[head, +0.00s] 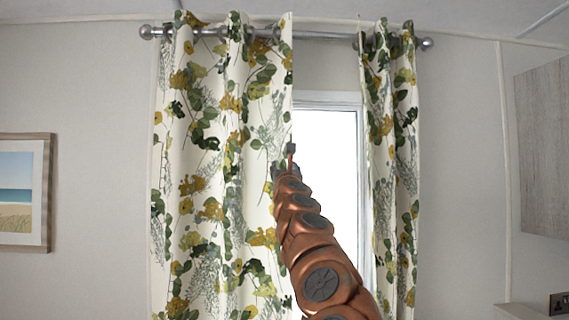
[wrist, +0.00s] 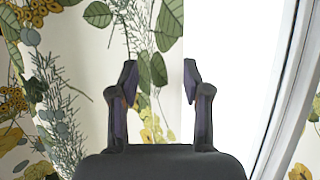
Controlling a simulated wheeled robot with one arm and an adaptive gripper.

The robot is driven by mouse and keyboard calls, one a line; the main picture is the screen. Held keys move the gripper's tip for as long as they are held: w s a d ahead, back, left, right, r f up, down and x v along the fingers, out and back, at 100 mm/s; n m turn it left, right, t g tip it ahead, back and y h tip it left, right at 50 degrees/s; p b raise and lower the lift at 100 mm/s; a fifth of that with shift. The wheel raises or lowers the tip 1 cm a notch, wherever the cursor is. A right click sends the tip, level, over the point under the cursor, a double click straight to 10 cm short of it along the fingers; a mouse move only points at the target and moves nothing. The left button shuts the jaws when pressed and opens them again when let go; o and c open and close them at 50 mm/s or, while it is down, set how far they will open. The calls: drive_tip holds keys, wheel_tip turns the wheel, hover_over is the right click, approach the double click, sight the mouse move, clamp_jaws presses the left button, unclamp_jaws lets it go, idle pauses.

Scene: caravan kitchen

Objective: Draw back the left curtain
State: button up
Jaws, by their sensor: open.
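The left curtain (head: 208,170) is cream with green leaves and yellow flowers. It hangs from a grey rod (head: 325,35) and covers the left part of the window. Its right edge hangs straight beside the bright glass. My gripper (head: 288,155) is at this right edge, about halfway up the window. In the wrist view my gripper (wrist: 160,80) is open, with the edge of the left curtain (wrist: 150,40) between its two fingers. The left finger is in front of the cloth and the right finger is in front of the bright window. Whether the fingers touch the cloth, I cannot tell.
The right curtain (head: 392,170) hangs gathered at the window's right side. The window (head: 331,150) shows white between the curtains. A framed beach picture (head: 25,192) hangs on the left wall.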

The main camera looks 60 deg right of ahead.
drive_tip(key=shift+w+d+r, duration=0.2)
drive_tip(key=shift+d, duration=0.1)
drive_tip(key=shift+c, duration=0.4)
clamp_jaws()
idle(0.3)
